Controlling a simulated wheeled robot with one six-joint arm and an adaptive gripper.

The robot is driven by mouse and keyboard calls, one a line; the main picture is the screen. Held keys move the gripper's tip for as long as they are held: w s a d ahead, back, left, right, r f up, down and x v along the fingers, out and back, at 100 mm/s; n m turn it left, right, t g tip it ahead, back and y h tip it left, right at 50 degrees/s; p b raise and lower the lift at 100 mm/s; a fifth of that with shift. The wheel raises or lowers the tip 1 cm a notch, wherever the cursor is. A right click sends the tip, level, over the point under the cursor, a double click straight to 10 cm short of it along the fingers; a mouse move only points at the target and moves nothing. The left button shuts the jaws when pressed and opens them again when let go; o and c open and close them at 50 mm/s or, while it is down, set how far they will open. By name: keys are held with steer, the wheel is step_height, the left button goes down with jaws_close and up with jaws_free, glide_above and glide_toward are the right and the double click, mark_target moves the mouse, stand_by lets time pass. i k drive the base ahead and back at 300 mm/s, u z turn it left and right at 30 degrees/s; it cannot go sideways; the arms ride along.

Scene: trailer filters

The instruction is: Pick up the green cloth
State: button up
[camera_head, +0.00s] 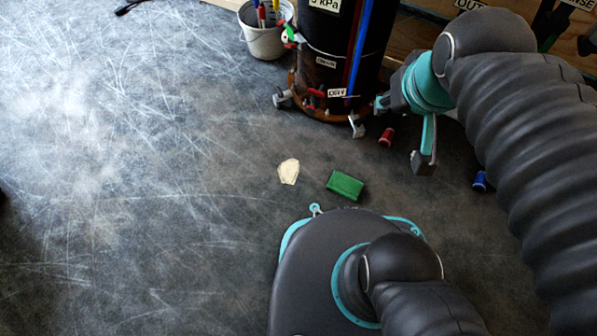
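A small green block-shaped piece (345,185), which may be the folded green cloth, lies on the dark scratched floor just beyond my base. No other green cloth shows. My gripper (403,133) is up and to the right of it, close to the dark cylinder. One teal finger with a dark tip points down, and the other shows near the cylinder's foot. The fingers are apart with nothing seen between them. My gripper is not touching the green piece.
A dark cylinder (318,70) with labels stands on a wheeled base at the top. A white bucket (264,40) with tools is to its left. A cream piece (289,171), a red fitting (386,137) and a blue fitting (480,181) lie nearby. The left floor is mostly clear.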

mark_target(343, 185)
steer(key=z, duration=2.3)
steer(key=k, duration=1.05)
steer(key=u, duration=1.85)
